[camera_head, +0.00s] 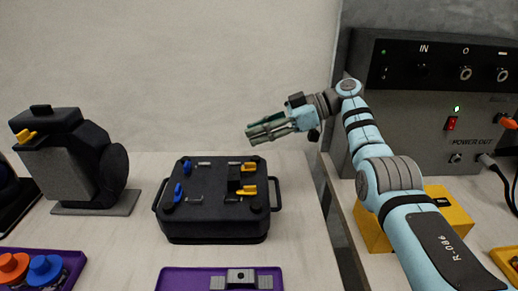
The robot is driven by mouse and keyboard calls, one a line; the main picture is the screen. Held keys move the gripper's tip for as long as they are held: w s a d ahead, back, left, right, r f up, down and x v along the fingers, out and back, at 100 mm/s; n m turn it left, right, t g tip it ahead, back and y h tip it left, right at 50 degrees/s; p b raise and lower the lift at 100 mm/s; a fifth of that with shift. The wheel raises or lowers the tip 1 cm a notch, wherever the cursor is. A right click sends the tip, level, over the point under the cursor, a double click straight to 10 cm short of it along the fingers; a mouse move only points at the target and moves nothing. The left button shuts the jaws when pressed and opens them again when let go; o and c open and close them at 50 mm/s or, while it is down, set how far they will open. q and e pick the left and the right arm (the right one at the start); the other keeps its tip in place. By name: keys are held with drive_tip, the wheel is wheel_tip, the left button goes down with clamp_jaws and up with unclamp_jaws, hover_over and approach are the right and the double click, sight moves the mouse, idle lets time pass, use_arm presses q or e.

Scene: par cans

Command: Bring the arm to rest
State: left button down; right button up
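My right arm (400,195) comes in from the lower right, and its blue-grey gripper (250,136) hangs in the air pointing left. It is above and behind the black case with blue and yellow parts (215,225), apart from it. The two fingers lie close together, and whether a gap separates them is hard to tell. No object shows in them. My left arm and gripper are not in view.
A black par can (75,160) stands on a grey plate at left. Purple trays (175,279) lie in front, one with orange and blue knobs (45,268). A grey power unit (430,115) and yellow block (445,208) stand at right. A gap (345,235) separates the tables.

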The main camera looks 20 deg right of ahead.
drive_tip(key=shift+r, duration=0.35)
